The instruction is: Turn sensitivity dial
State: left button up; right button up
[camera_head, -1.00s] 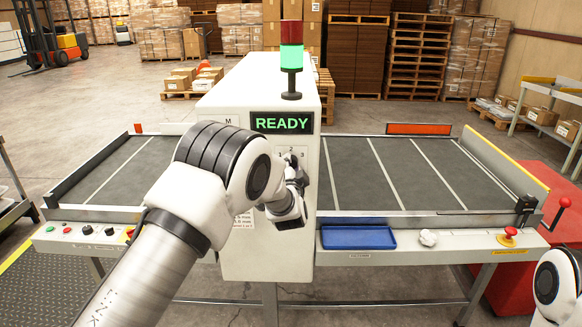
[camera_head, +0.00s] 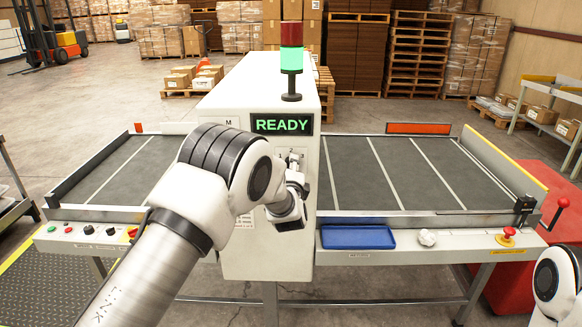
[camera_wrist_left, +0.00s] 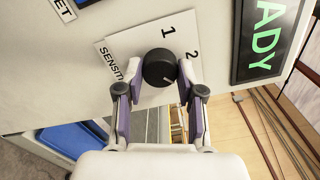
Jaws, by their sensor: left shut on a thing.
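The sensitivity dial (camera_wrist_left: 159,66) is a round black knob on a white plate marked "SENSITI…", with the numbers 1 and 2 showing in the left wrist view. A small pale mark shows on its lower right side. My left gripper (camera_wrist_left: 158,80) has its two fingers on either side of the dial and is shut on it. In the head view my left gripper (camera_head: 295,163) is at the front of the white machine cabinet (camera_head: 265,262), just below the green READY display (camera_head: 282,123); it hides the dial there. My right gripper is out of view.
Conveyor beds (camera_head: 395,170) extend on both sides of the cabinet. A lit signal tower (camera_head: 291,60) stands on top.

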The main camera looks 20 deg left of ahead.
pick_arm(q)
jog(key=shift+m, duration=1.1)
jog(key=o, duration=1.1)
jog(key=shift+o, duration=0.2)
jog(key=shift+s, duration=0.1)
jog(key=v, duration=1.1)
jog(key=shift+s, duration=0.35)
jog(key=shift+d, duration=0.15)
